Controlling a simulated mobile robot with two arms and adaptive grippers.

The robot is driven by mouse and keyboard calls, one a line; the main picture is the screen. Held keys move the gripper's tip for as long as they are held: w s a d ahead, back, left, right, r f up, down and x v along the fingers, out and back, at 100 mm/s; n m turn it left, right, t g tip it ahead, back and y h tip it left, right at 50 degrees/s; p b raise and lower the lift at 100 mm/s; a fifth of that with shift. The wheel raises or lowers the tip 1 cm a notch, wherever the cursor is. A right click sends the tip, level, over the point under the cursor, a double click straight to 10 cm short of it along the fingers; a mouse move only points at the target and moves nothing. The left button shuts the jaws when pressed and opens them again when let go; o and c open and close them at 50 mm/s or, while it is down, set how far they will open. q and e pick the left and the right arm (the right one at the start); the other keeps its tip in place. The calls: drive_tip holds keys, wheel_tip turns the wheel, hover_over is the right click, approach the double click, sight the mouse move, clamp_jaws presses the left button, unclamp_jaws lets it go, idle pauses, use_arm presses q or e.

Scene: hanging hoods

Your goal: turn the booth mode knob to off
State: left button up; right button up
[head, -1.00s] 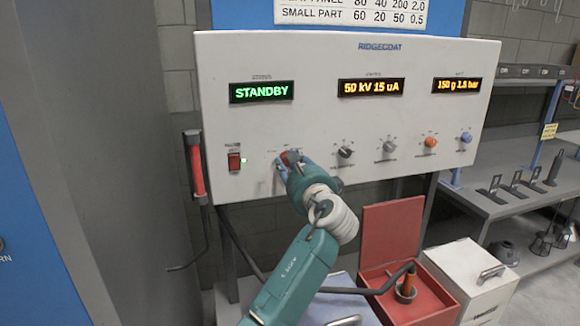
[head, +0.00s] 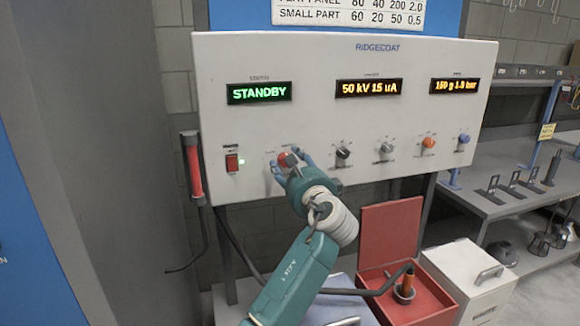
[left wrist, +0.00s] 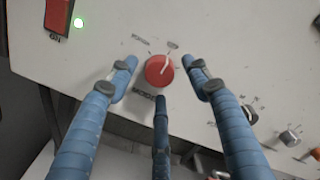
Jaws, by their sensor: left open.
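The red knob (head: 283,160) sits on the lower left of the pale RIDGECOAT panel (head: 340,120). In the left wrist view the red knob (left wrist: 158,72) has a pale pointer line aimed up and right, towards a small label. Other labels sit up-left and below; their words are too blurred to read surely. My left gripper (head: 291,161) is at the knob in the head view. My right gripper is not in view.
The status display (head: 259,92) reads STANDBY. A red rocker switch (head: 232,163) with a lit green lamp is left of the knob. Several other knobs, one a dark knob (head: 343,153), line the panel to the right. A red box (head: 425,302) stands below.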

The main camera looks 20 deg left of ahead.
use_arm(q)
drive_tip(key=v, duration=1.1)
drive_tip(key=shift+s+d, duration=0.25)
drive_tip(key=shift+d, duration=0.1)
drive_tip(key=shift+f, duration=0.2)
